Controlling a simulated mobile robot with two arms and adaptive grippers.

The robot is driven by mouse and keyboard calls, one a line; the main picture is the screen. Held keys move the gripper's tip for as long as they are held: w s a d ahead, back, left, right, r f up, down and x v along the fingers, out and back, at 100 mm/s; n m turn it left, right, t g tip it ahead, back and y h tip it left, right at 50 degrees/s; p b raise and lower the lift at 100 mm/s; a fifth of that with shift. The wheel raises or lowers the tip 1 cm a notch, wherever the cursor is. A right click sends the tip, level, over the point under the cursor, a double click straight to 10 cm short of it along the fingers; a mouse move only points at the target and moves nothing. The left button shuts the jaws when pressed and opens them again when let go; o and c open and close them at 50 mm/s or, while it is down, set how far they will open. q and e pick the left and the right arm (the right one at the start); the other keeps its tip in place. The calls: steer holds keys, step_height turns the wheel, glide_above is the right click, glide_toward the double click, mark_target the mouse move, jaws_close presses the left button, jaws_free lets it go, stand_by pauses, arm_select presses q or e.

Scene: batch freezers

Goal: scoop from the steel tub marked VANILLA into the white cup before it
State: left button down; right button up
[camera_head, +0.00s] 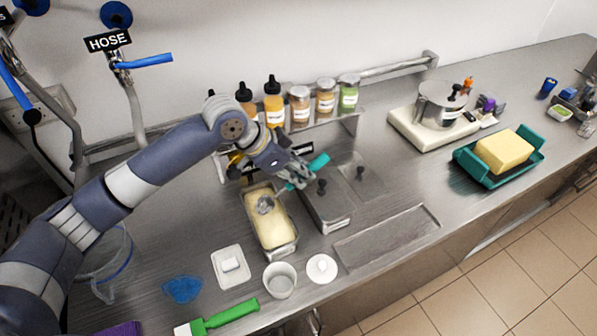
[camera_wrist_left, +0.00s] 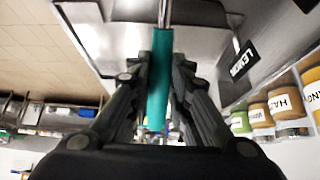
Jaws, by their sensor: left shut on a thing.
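An open steel tub (camera_head: 291,247) of pale yellow ice cream stands left of a lidded steel tub; my arm covers the area behind it, and I cannot read a VANILLA mark. My left gripper (camera_head: 297,173) is shut on the teal handle (camera_head: 319,161) of a scoop, also seen in the wrist view, where the gripper (camera_wrist_left: 161,75) clasps the handle (camera_wrist_left: 160,95) from both sides. The scoop's steel head (camera_head: 265,204) is over or in the ice cream; contact is unclear. The white cup (camera_head: 280,281) stands upright before the tub. My right gripper is not in view.
Lidded tubs (camera_head: 328,212) stand close on the right; a LEMON label (camera_wrist_left: 240,62) shows in the wrist view. A white round lid (camera_head: 321,268), a white dish (camera_head: 230,267), a blue cloth (camera_head: 182,289) and a green-handled brush (camera_head: 228,315) lie around the cup. Jars and bottles line the back.

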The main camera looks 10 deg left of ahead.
arm_select(q)
steer(key=shift+f+b, duration=1.65)
steer(key=shift+b, duration=0.1)
steer(key=shift+a+f+b, duration=0.1)
steer(key=shift+f+b, duration=0.1)
steer(key=shift+b, duration=0.1)
steer(key=shift+s+a, duration=0.1)
steer(key=shift+a, duration=0.05)
steer(key=shift+r, duration=0.35)
steer(key=p, duration=0.2)
steer(key=shift+d+f+g+y+p, duration=0.25)
steer(key=shift+d+g+y+p, duration=0.05)
steer(key=shift+d+g+y, duration=0.1)
step_height(320, 180, up, 4)
steer(key=p, duration=0.4)
steer(key=shift+f+p, duration=0.15)
steer(key=shift+p, duration=0.2)
steer(key=w+d+g+y+p, duration=0.1)
steer(key=y+p, duration=0.1)
steer(key=p, duration=0.3)
steer(key=shift+d, duration=0.1)
steer(key=shift+w+d+g+y+p, duration=0.3)
steer(key=shift+g+y, duration=0.2)
steer(key=shift+y, duration=0.2)
